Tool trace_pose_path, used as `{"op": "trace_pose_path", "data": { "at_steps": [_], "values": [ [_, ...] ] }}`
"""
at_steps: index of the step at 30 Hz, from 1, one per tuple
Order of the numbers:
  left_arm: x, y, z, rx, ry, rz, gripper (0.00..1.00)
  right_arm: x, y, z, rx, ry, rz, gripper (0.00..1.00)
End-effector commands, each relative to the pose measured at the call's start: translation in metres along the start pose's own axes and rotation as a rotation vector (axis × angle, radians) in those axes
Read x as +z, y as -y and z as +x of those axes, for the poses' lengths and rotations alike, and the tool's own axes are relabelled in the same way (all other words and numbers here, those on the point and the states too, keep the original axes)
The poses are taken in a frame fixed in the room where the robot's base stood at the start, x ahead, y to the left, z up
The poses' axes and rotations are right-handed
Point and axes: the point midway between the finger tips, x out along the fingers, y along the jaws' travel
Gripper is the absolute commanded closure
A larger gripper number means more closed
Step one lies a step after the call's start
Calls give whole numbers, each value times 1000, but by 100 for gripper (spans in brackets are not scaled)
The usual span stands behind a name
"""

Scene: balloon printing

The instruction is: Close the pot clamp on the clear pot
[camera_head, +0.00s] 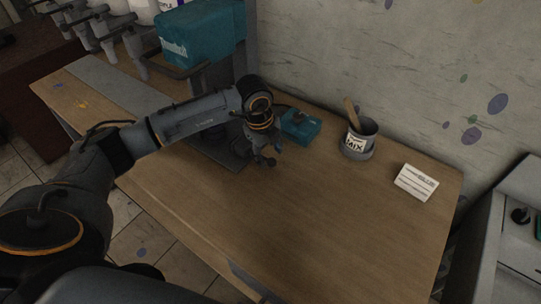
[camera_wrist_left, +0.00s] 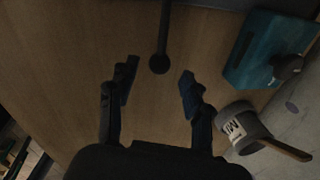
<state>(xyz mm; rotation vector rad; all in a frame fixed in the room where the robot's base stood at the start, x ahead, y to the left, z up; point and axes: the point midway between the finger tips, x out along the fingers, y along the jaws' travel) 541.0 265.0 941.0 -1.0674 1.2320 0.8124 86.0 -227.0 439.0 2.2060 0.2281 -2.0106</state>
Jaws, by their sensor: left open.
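My left gripper (camera_head: 264,158) hangs over the wooden table, beside the teal-headed machine (camera_head: 203,38). In the left wrist view its two fingers (camera_wrist_left: 158,75) are spread apart with nothing held between them. A dark bar with a round knob (camera_wrist_left: 159,64) comes in from the top of that view. The knob appears between the fingertips, apart from both; its distance is hard to judge. It may be the clamp's handle, but I cannot tell. I cannot make out the clamp's jaws or the clear pot; my arm covers part of the machine. My right gripper is not in view.
A teal box (camera_head: 301,127) sits right of my gripper; it also shows in the left wrist view (camera_wrist_left: 262,50). A "MIX" pot (camera_head: 356,142) with a wooden stick and a white card (camera_head: 416,183) stand further right. The table's front (camera_head: 300,220) is clear. A wall closes the back.

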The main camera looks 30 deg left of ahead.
Motion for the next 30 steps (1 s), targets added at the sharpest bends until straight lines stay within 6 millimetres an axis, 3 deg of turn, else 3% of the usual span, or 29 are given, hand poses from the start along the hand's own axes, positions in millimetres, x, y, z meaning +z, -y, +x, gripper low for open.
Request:
{"op": "trace_pose_path", "data": {
  "at_steps": [6,17,24,30],
  "values": [
    [0,0,25,1,-1,-1,50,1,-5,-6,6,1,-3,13],
    [0,0,31,0,-1,0,50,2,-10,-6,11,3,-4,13],
    [0,0,31,0,-1,0,97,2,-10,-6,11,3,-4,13],
    [0,0,31,0,0,0,100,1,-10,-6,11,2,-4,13]
  ]
}}
